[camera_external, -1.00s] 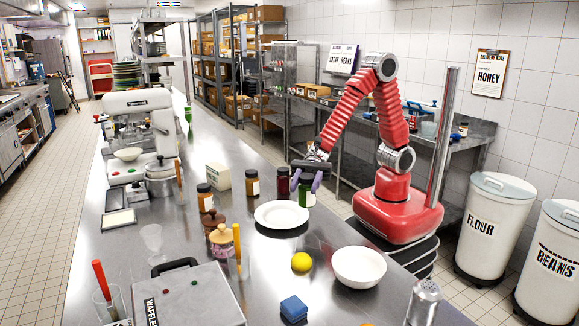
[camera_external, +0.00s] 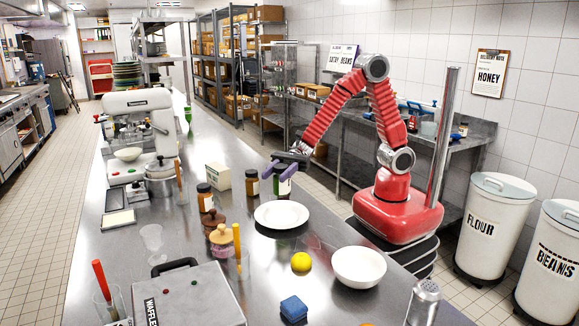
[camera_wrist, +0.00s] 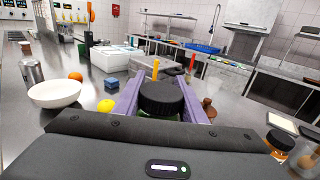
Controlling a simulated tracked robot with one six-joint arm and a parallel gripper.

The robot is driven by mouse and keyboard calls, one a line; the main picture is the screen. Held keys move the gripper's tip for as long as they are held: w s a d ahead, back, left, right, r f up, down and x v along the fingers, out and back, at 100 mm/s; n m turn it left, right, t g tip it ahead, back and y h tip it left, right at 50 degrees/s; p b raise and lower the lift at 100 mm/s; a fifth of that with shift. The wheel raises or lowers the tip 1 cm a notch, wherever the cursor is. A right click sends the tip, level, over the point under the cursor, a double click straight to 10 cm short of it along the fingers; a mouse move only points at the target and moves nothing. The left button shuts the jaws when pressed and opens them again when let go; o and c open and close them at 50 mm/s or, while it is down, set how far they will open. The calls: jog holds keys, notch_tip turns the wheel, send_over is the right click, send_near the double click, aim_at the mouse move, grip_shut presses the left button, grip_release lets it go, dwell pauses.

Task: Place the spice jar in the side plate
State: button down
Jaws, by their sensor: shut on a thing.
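The spice jar, with a dark lid and green contents, is between my gripper's purple fingers. The jar (camera_external: 284,187) appears upright just beyond the far rim of the side plate in the external view; its height above the counter is hard to tell. My gripper (camera_external: 281,170) is shut on it near the lid. In the wrist view the black lid (camera_wrist: 162,98) sits between both fingers. The side plate (camera_external: 281,214) is white, round and empty on the steel counter; I cannot make it out in the wrist view.
Two lidded jars (camera_external: 205,197) (camera_external: 252,183) and a cream box (camera_external: 218,177) stand left of the held jar. A wooden-lidded pot (camera_external: 222,241) is left of the plate. A yellow ball (camera_external: 301,262) and white bowl (camera_external: 359,266) lie nearer the camera.

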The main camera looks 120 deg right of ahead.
aim_at(278, 187)
jog(key=shift+f, duration=2.45)
jog(key=shift+f, duration=2.1)
jog(key=shift+f, duration=0.1)
jog(key=c, duration=1.1)
grip_release()
